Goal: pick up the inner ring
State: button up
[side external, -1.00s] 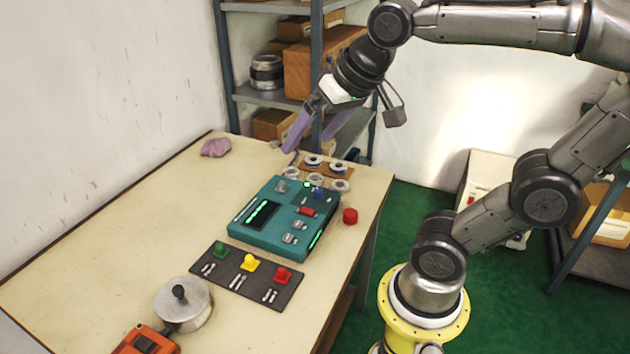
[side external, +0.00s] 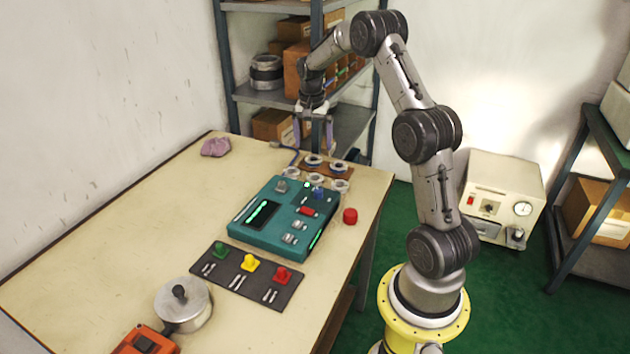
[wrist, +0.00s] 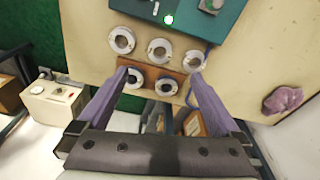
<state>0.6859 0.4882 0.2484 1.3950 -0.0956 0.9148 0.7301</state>
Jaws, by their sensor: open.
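Several small pale rings lie at the far right end of the table. Two rings with dark bands, a left one (side external: 313,161) and a right one (side external: 338,168), sit on a brown board (wrist: 150,73); the wrist view shows them too, one (wrist: 133,78) and the other (wrist: 166,87). Three more rings stand in a row beside the board, the middle one here (wrist: 159,50). I cannot tell which is the inner ring. My gripper (side external: 313,145) is open and empty, fingers pointing down above the board. In the wrist view its purple fingers (wrist: 158,77) flank the board's rings.
A teal device (side external: 285,215) with buttons stands next to the rings. A red cylinder (side external: 350,216) is at the table's right edge. A purple cloth (side external: 216,147) lies back left. A shelf (side external: 270,98) stands behind the table.

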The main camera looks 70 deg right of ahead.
send_over(315, 174)
jog(key=s+a, duration=0.2)
jog(key=a, duration=0.1)
notch_tip(315, 174, down, 9)
jog(key=shift+w+r, duration=0.1)
jog(key=shift+r, duration=0.1)
jog(key=shift+w+d+f, duration=0.15)
jog(key=shift+d+f, duration=0.05)
jog(key=shift+f, duration=0.65)
jog(key=shift+w+d+f, duration=0.15)
jog(key=shift+w+f, duration=0.05)
jog(key=shift+f, duration=0.65)
jog(key=shift+w+d+f, duration=0.15)
jog(key=shift+d+f, duration=0.05)
jog(key=shift+f, duration=0.65)
jog(key=shift+c, duration=0.3)
grip_shut()
jog(key=shift+r, duration=0.1)
